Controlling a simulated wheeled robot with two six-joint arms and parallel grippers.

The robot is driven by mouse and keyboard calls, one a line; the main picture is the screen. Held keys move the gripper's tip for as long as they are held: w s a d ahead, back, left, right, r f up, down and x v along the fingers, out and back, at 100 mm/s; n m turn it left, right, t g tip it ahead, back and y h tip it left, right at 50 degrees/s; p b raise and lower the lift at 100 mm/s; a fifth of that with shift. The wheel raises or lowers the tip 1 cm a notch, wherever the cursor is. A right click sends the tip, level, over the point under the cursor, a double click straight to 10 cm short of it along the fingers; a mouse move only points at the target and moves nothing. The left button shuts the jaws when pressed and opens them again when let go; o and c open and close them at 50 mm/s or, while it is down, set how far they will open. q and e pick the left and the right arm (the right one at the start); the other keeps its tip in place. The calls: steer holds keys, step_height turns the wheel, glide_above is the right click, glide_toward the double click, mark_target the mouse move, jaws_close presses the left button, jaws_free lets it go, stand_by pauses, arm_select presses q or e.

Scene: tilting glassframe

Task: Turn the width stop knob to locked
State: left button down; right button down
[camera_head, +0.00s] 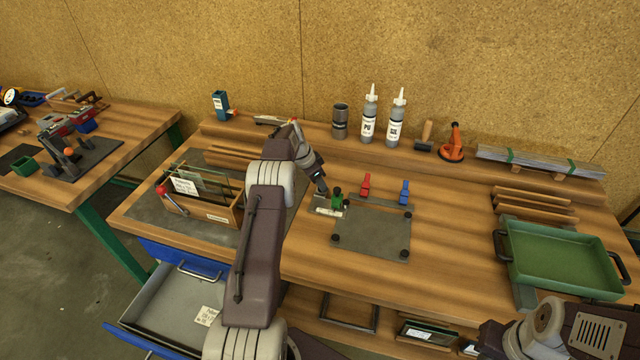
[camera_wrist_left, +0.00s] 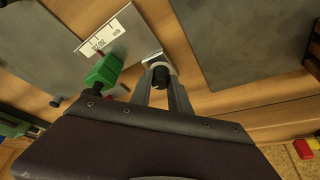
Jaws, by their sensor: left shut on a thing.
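My left gripper (camera_head: 322,190) reaches down to the left end of the fixture on the bench. In the left wrist view its two fingers (camera_wrist_left: 161,92) are shut on a small dark round knob (camera_wrist_left: 160,76), which sits between the tips; I cannot read its setting. Beside it is a green block (camera_wrist_left: 103,76) with black knobs, which also shows in the head view (camera_head: 338,203). A white scale plate (camera_wrist_left: 104,38) with dark print lies next to the green block. In the head view the gripper hides the held knob. My right gripper is not in view.
A grey plate (camera_head: 372,232) with black corner knobs lies in front of the fixture. Red (camera_head: 366,187) and blue (camera_head: 404,192) clamps stand right of it. A green tray (camera_head: 560,262) is at the right, a wooden glass rack (camera_head: 208,208) at the left. A drawer (camera_head: 175,305) stands open.

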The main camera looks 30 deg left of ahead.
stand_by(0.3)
arm_select(q)
steer(key=c, duration=1.2)
jaws_free()
steer(key=shift+c, duration=0.2)
steer(key=v, duration=0.9)
steer(key=shift+b, duration=0.45)
steer(key=shift+w, duration=0.1)
